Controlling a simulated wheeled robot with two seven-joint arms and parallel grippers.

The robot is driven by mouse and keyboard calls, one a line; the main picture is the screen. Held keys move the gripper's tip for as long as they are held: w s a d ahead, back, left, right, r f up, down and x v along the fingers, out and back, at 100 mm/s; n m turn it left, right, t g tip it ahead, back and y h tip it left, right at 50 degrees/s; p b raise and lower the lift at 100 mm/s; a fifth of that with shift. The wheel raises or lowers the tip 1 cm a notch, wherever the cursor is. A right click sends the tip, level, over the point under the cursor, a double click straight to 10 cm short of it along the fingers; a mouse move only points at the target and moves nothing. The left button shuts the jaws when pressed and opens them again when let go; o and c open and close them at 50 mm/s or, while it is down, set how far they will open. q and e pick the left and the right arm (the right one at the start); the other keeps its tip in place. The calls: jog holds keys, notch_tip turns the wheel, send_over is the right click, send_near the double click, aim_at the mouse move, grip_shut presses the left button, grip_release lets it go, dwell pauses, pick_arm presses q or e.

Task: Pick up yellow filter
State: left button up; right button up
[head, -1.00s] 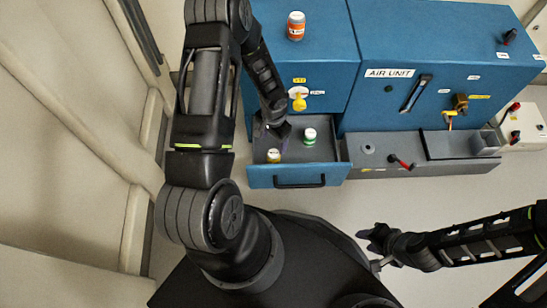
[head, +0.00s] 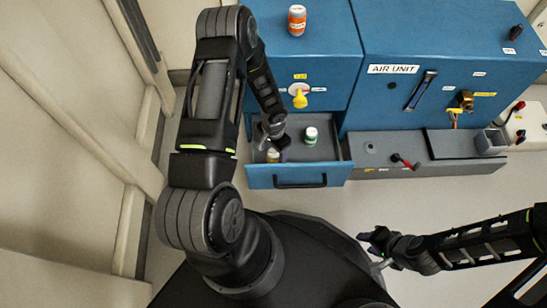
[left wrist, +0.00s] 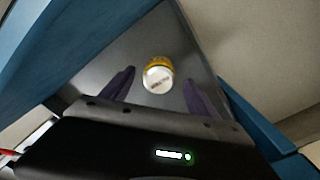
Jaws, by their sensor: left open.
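The yellow filter (left wrist: 158,76) is a small canister with a white labelled end, standing in the open drawer; the left wrist view shows it ahead of and between my fingers. In the head view the yellow filter (head: 272,156) is partly hidden by my left gripper (head: 271,146). My left gripper, seen also in the left wrist view (left wrist: 158,92), is open, with its purple fingers apart and nothing between them held. My right gripper (head: 368,241) is over the floor at the lower right, away from the drawer; its jaw state is unclear.
A green-and-white canister (head: 311,136) stands in the same drawer (head: 330,150), to the right. An orange canister (head: 297,20) stands on the blue cabinet (head: 330,70). A yellow knob (head: 300,99) sticks out above the drawer. The drawer walls are close around my left gripper.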

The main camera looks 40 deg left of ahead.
aim_at(274, 152)
pick_arm(q)
notch_tip(274, 152, down, 4)
jog(key=shift+r+b, duration=0.1)
jog(key=shift+b, duration=0.55)
jog(key=shift+c, duration=0.3)
grip_shut()
